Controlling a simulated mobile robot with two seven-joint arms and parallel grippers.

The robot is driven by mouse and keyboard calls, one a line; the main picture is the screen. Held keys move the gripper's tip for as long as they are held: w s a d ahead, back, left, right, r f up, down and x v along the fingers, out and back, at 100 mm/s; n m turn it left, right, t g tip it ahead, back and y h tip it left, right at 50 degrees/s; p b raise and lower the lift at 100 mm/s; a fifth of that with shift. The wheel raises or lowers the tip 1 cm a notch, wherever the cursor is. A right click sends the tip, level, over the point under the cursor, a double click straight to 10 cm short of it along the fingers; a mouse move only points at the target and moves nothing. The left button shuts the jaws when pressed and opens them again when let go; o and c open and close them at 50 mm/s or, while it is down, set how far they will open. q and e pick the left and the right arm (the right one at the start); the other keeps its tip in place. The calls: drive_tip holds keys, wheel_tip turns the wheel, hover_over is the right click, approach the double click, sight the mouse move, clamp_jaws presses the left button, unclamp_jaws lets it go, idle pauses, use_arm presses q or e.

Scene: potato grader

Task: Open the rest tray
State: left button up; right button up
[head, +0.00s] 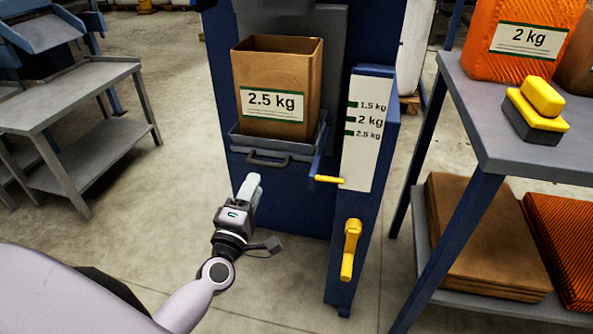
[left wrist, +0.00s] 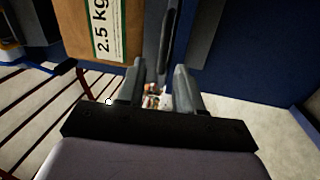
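The grey tray (head: 238,139) with a dark bar handle (head: 268,160) on its front sits on the blue machine, most likely the rest tray. A brown 2.5 kg bag (head: 275,75) stands upright on it. My left gripper (head: 250,180) is in front of and below the handle, apart from it. In the left wrist view my left gripper (left wrist: 160,75) is open, its two fingers apart with nothing between them. There the handle (left wrist: 171,30) lies beyond the fingertips and the bag (left wrist: 108,32) is at upper left. My right gripper is not in view.
Right of the tray are a white weight scale (head: 367,150), a yellow pointer (head: 330,180) and a yellow crank (head: 350,248). A grey table (head: 500,140) with an orange bag and a yellow-topped block stands at right. A grey bench (head: 60,95) is at left. Floor between is clear.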

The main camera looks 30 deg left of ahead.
sight(265, 162)
use_arm(q)
drive_tip(key=shift+n+y, duration=0.3)
drive_tip(key=shift+n, duration=0.2)
drive_tip(key=shift+f+b+x, duration=0.2)
drive_tip(key=shift+b+x, duration=0.05)
drive_tip(key=shift+x, duration=1.85)
drive_tip(key=shift+f+b+x, duration=0.15)
drive_tip(key=shift+b+x, duration=0.1)
drive_tip(key=shift+x, duration=1.9)
drive_tip(key=shift+d, duration=0.1)
clamp_jaws()
